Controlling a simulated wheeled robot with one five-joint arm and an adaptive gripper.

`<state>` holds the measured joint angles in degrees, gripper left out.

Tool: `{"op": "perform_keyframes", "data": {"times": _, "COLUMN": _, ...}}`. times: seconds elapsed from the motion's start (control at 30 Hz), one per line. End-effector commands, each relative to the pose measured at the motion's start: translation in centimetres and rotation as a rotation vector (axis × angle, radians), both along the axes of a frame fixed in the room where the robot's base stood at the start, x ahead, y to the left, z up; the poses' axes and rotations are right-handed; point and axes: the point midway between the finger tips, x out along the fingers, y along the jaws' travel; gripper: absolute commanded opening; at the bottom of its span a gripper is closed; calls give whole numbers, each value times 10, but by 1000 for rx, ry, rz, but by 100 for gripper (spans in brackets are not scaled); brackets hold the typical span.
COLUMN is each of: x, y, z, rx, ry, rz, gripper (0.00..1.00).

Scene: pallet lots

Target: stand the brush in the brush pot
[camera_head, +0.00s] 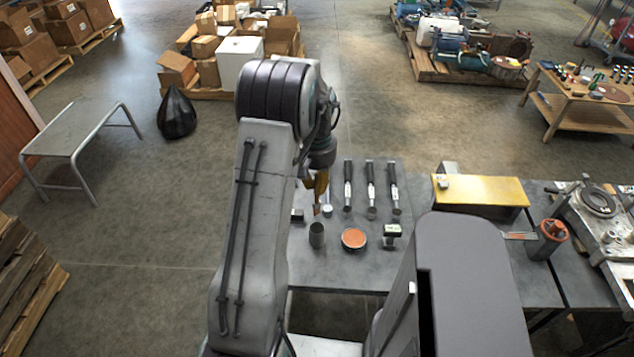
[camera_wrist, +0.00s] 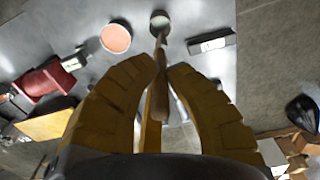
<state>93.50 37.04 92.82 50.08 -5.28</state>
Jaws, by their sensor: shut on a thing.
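My gripper (camera_head: 320,190) hangs over the table's left part, and its yellow fingers also show in the wrist view (camera_wrist: 160,80). It is shut on the brush (camera_wrist: 158,96), whose brown handle lies between the fingers. The brush's far end points toward a round, grey rim, which looks like the brush pot (camera_wrist: 160,19). In the head view the pot, a grey-green cylinder (camera_head: 317,235), stands upright on the table, nearer to me than the gripper. The brush appears apart from the pot, but the wrist view does not settle the gap.
Several dark-handled tools (camera_head: 371,189) lie behind. A yellow box (camera_head: 480,190) stands right.

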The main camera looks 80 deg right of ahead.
Motion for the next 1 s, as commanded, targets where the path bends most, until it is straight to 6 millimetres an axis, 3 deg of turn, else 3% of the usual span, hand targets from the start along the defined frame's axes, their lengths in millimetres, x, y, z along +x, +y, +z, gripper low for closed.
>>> {"op": "perform_keyframes", "data": {"times": 1.0, "x": 0, "y": 0, "z": -73, "rx": 1, "ry": 0, "rz": 0, "gripper": 0}}
